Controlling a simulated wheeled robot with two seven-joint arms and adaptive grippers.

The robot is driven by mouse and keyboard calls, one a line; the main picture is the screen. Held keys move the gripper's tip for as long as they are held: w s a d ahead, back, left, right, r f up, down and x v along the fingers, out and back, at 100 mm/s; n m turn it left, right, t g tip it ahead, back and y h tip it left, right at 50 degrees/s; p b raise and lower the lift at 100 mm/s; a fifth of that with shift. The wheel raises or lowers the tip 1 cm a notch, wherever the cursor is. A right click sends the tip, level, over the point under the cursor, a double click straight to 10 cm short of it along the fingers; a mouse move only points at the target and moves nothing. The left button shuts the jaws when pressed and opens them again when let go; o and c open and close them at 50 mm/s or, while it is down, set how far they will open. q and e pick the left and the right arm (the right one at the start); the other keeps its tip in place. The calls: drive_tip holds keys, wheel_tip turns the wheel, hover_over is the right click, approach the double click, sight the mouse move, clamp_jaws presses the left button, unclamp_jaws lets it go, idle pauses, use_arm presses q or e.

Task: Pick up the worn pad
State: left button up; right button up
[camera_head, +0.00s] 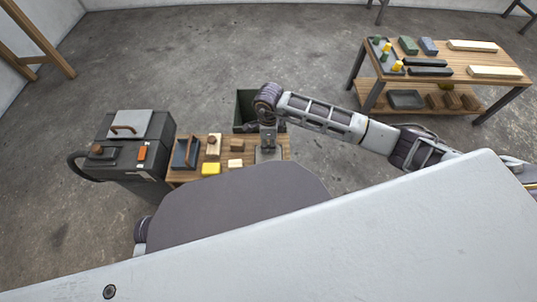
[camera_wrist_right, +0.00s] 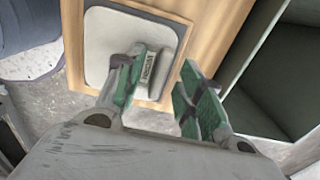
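A small grey block with dark lettering, likely the worn pad (camera_wrist_right: 155,72), lies on a light grey square plate (camera_wrist_right: 100,45) on the wooden bench. My right gripper (camera_wrist_right: 158,88) is open in the right wrist view, with green-faced fingers. The block shows between the fingers, close beside the left one; I cannot tell whether they touch. In the head view my right gripper (camera_head: 268,145) points down over the plate (camera_head: 268,156) and hides the block. My left gripper is not in view.
A dark green bin (camera_head: 243,104) stands behind the bench (camera_head: 222,158). The bench also holds a yellow block (camera_head: 211,169), wooden blocks and a dark tray with a handle. A dark cabinet (camera_head: 150,180) stands at left. A stocked table (camera_head: 455,65) stands far right.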

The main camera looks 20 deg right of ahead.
drive_tip(key=shift+c, duration=0.3)
clamp_jaws()
drive_tip(key=shift+r, duration=0.15)
drive_tip(key=shift+r, duration=0.45)
wheel_tip(320, 180, up, 8)
drive_tip(key=p, duration=0.3)
drive_tip(key=shift+f, duration=0.1)
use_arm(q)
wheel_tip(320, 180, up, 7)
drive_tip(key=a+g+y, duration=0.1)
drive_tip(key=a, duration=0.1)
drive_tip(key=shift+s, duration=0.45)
use_arm(e)
drive_tip(key=shift+r, duration=0.55)
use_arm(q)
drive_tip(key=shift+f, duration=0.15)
